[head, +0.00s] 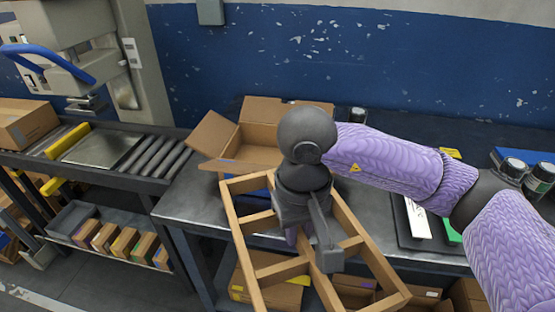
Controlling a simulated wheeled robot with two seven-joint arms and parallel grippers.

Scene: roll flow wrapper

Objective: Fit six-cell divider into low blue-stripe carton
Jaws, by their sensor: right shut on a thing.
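The six-cell divider (281,270) is a tan lattice frame in the lower middle of the head view, near me and above the table's front edge. My right gripper (310,240) points down and is shut on the divider near its middle. The gripper and wrist hide part of the lattice and the exact grip. The open carton (249,152) stands on the table behind the divider, flaps spread. A bit of blue shows low on its front, partly covered by the divider and my wrist. The divider is outside the carton. My left gripper is not in view.
The dark table (185,203) has bare room left of the divider. A roller conveyor (160,160) with a machine stands at the left. A dark tray (408,240) and several jars (512,170) are at the right. Cartons sit on a shelf below.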

